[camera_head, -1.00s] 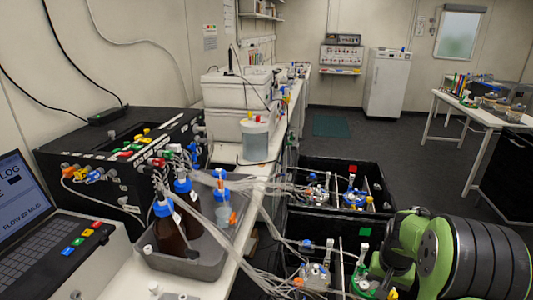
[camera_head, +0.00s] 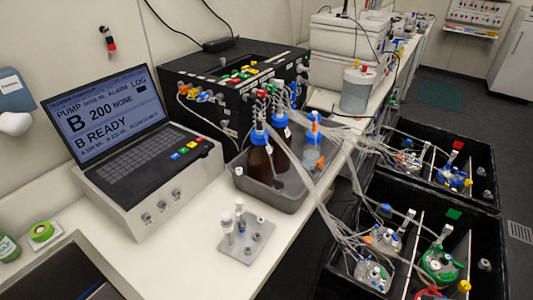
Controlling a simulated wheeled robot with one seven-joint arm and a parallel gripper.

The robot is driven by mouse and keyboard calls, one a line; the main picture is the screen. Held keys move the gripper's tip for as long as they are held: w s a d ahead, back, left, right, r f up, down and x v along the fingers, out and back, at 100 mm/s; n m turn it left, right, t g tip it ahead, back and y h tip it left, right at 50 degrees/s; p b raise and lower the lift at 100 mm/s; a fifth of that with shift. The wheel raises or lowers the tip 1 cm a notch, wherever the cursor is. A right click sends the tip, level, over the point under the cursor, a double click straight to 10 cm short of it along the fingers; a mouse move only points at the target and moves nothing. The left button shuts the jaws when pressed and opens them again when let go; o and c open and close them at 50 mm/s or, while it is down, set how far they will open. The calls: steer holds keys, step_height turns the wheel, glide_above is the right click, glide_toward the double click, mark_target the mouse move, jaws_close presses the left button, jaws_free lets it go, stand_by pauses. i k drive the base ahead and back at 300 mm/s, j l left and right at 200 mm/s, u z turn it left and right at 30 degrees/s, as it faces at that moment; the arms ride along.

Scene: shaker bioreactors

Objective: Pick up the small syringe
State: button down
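A grey rack (camera_head: 233,252) stands on the white bench, in front of the bottle tray. Several whitish upright pieces stand in it. A slim one with a bluish part (camera_head: 240,215) and a taller pale one beside it at left (camera_head: 227,230) look like syringes. They are too small in the picture to tell for sure which is the small syringe. My gripper is not in view.
A grey tray (camera_head: 292,200) holds brown bottles (camera_head: 258,160) with blue caps just behind the rack. A pump console with a screen (camera_head: 108,112) stands to the left. Tubing (camera_head: 330,215) runs right to black crates (camera_head: 345,285). Bare bench (camera_head: 185,245) lies left of the rack.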

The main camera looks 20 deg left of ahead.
mark_target(241, 218)
steer(key=u, duration=1.3)
steer(key=i+u, duration=0.1)
steer(key=u, duration=0.25)
steer(key=i+j+u, duration=0.1)
steer(key=u, duration=0.2)
steer(key=i+u, duration=0.15)
steer(key=u, duration=0.2)
